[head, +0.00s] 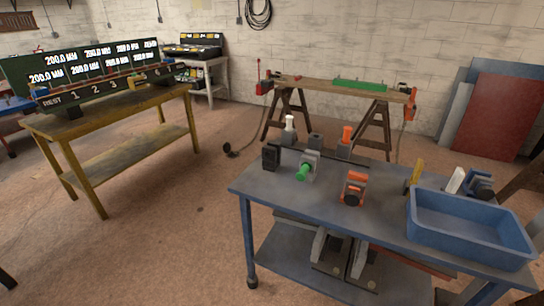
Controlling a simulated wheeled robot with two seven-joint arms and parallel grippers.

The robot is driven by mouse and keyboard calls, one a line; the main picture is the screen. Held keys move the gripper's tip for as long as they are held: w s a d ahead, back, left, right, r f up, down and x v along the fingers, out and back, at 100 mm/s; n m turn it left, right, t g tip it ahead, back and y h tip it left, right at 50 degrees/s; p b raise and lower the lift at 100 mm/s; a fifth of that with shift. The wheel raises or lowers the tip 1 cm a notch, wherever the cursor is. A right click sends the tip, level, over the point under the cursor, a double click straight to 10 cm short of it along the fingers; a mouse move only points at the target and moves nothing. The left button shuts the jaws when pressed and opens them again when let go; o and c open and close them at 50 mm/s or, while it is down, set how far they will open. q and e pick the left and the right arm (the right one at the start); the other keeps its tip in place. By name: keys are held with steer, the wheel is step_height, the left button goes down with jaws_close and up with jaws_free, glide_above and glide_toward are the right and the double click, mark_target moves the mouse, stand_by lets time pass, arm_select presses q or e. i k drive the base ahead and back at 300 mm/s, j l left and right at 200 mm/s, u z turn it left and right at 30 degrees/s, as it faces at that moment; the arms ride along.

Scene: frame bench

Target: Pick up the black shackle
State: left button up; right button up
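A small black piece (271,157) stands at the far left corner of the blue bench (285,197). It looks like the black shackle, but it is too small to make out its shape clearly. Another dark piece (480,185), black and blue-grey, sits at the right behind the blue tray. Neither of my grippers shows in the head view.
Close to the black piece are a grey-and-green clamp-like piece (308,166), a white-topped piece (289,126) and an orange-topped piece (346,140). An orange-and-black piece (354,188) stands mid-bench. A blue tray (465,240) fills the right. The bench's front left is clear.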

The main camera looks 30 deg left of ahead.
mark_target(271, 152)
steer(key=j+z, duration=0.2)
steer(key=z, duration=0.25)
steer(key=j+z, duration=0.25)
steer(key=z, duration=0.2)
steer(key=j+z, duration=0.25)
steer(key=z, duration=0.15)
steer(key=j+z, duration=0.25)
steer(key=z, duration=0.2)
